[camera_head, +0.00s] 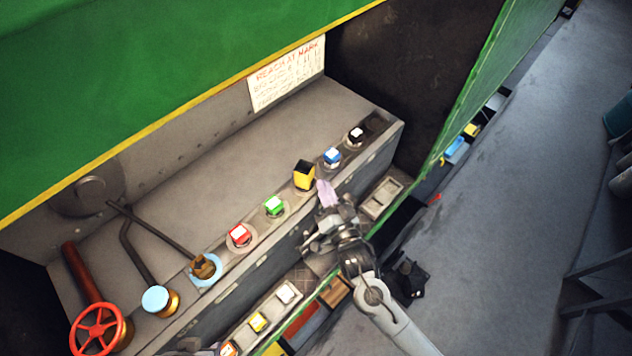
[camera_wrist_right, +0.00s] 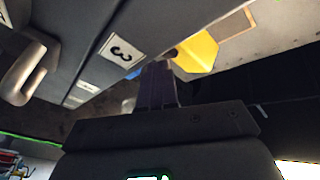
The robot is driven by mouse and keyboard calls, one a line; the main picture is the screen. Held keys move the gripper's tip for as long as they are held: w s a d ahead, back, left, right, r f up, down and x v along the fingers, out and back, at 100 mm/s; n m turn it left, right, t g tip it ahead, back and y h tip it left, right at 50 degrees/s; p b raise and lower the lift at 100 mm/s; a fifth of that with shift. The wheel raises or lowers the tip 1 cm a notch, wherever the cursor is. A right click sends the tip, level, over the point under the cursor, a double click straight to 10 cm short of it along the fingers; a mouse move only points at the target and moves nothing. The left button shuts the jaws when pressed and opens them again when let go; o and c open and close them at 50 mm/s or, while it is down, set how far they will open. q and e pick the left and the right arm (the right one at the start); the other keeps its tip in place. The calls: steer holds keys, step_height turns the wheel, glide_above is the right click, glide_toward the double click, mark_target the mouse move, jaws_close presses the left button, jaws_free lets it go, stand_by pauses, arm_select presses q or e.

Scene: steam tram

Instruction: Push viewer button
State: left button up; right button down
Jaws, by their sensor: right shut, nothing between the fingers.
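A row of coloured square buttons runs along the console's front edge: red (camera_head: 239,235), green (camera_head: 274,206), yellow and black (camera_head: 304,176), blue (camera_head: 332,156) and black with a white top (camera_head: 356,135). I cannot tell which is the viewer button. My right gripper (camera_head: 325,192) is shut and empty, its tips just right of and below the yellow one in the head view. In the right wrist view its shut fingers (camera_wrist_right: 160,75) point near a yellow piece (camera_wrist_right: 197,52); contact cannot be told. My left gripper is not clearly in view.
A red valve wheel (camera_head: 101,329) and levers stand at the console's left. A sign (camera_head: 287,73) hangs above. A green panel (camera_head: 150,70) overhangs the console. Lower small buttons (camera_head: 257,322) line the front. Open floor (camera_head: 500,190) lies right.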

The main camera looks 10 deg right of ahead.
steer(key=shift+a, duration=0.1)
stand_by(0.3)
steer(key=shift+s+d+p, duration=0.4)
steer(key=shift+s+d, duration=0.1)
steer(key=shift+d, duration=0.25)
steer(key=shift+s+d+p, duration=0.55)
steer(key=shift+s+d, duration=0.35)
steer(key=shift+d, duration=0.3)
steer(key=shift+s+d+p, duration=0.55)
steer(key=shift+s+d, duration=0.35)
steer(key=shift+d, duration=0.3)
